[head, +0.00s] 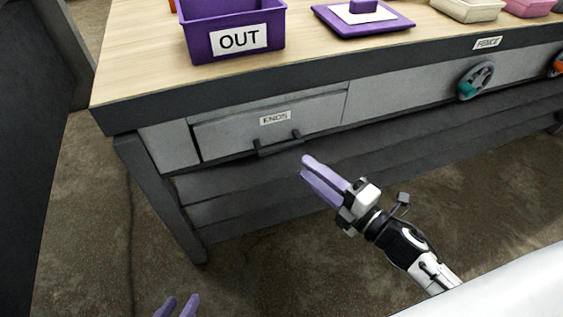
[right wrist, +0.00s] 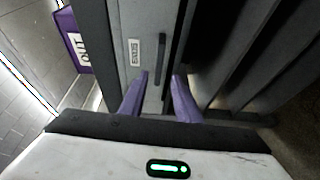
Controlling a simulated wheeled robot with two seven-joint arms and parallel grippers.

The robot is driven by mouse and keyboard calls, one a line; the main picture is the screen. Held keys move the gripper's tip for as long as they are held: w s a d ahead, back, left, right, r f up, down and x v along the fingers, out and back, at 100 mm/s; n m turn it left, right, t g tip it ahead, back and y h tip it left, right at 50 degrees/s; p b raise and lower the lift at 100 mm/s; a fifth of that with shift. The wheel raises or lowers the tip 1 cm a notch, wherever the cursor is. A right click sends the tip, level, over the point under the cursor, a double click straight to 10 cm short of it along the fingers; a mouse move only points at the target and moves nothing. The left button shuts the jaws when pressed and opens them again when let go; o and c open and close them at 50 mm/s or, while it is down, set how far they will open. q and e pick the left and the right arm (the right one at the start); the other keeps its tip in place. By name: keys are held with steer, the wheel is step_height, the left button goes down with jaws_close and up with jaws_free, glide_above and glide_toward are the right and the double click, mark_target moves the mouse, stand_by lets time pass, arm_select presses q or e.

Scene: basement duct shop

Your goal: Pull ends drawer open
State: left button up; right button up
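The ends drawer (head: 235,132) is a grey front with an ENDS label under the bench top, and it looks flush with the bench front. Its dark bar handle (head: 278,146) is low on the front. My right gripper (head: 308,168) is just in front and to the right of the handle, not holding it. In the right wrist view its purple fingers are apart, and the handle (right wrist: 160,58) lies ahead of the gap between them. My left gripper (head: 178,304) shows only its fingertips at the bottom edge, spread and empty, far from the drawer.
On the wooden bench top (head: 140,75) stand a purple OUT bin (head: 205,45) and a purple lidded tray (head: 375,25). A teal-marked handwheel (head: 476,80) sticks out right of the drawer. A bench leg (head: 165,200) stands at left. The floor in front is clear.

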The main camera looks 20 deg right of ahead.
mark_target(283, 149)
steer(key=b+x, duration=0.1)
steer(key=x, duration=0.9)
steer(key=shift+w+a, duration=0.15)
steer(key=shift+w, duration=0.05)
jaws_close()
